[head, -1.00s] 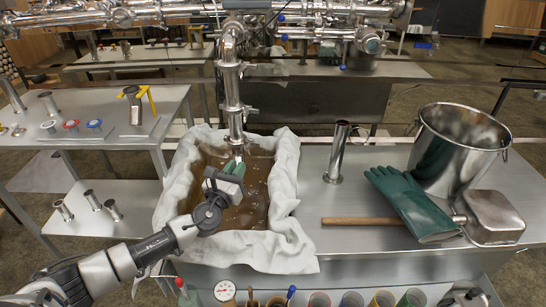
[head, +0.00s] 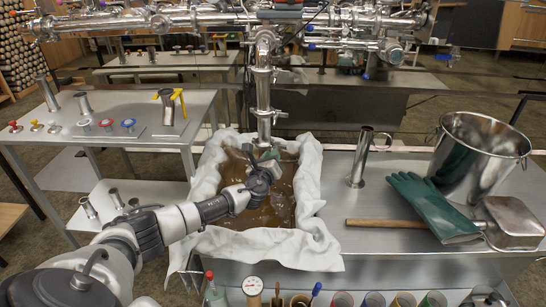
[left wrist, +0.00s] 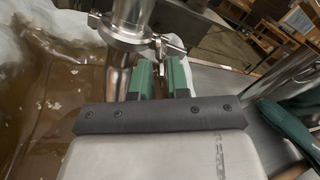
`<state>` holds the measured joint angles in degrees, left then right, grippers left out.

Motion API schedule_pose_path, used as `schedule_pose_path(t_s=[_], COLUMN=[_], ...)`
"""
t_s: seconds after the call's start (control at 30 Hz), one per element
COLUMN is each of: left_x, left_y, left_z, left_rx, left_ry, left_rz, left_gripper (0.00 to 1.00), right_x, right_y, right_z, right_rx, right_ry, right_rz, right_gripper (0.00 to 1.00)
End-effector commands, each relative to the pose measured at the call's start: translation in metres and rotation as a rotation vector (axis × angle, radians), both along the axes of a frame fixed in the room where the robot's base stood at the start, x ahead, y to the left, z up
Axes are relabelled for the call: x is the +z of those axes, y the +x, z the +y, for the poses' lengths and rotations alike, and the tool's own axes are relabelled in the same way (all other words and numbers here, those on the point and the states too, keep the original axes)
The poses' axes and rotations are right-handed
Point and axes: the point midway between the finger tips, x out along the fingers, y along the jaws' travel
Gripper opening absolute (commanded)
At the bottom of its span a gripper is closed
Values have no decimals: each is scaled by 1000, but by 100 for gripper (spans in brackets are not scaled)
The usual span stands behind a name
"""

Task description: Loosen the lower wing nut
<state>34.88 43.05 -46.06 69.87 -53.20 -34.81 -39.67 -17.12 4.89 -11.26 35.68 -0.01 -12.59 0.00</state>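A vertical steel pipe (head: 264,88) comes down over the cloth-lined pan of brown liquid. Its lower clamp (head: 266,112) shows close up in the left wrist view (left wrist: 125,28). The lower wing nut (left wrist: 168,45) sticks out at the clamp's right side there. My left gripper (head: 268,156) is just below the clamp, above the pan. In the left wrist view its two green fingertips (left wrist: 161,74) stand apart with a narrow gap, just under the wing nut. I cannot tell whether they touch it. My right gripper is out of view.
The pan (head: 310,205) is draped with white cloth. A side table (head: 80,150) with small parts stands left.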

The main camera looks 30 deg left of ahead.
Motion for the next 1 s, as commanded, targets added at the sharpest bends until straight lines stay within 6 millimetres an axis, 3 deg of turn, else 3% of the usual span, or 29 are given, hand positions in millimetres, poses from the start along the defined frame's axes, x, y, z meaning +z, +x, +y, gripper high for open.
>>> schedule_pose_path(t_s=[0.13, 0.47, 0.57, 1.0], left_x=[0, 0, 0, -1], left_y=[11, 13, 13, 12], left_z=[3, 4, 4, 4], left_rx=[0, -1, -1, 0], left_ry=[-1, 0, 0, -41], left_rz=[-2, 0, 0, -13], left_gripper=[16, 16, 1, 0], right_x=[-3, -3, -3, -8], right_y=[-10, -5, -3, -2], right_z=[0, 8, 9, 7], right_rx=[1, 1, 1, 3], right_ry=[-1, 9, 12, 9], right_rz=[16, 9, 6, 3], right_gripper=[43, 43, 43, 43])
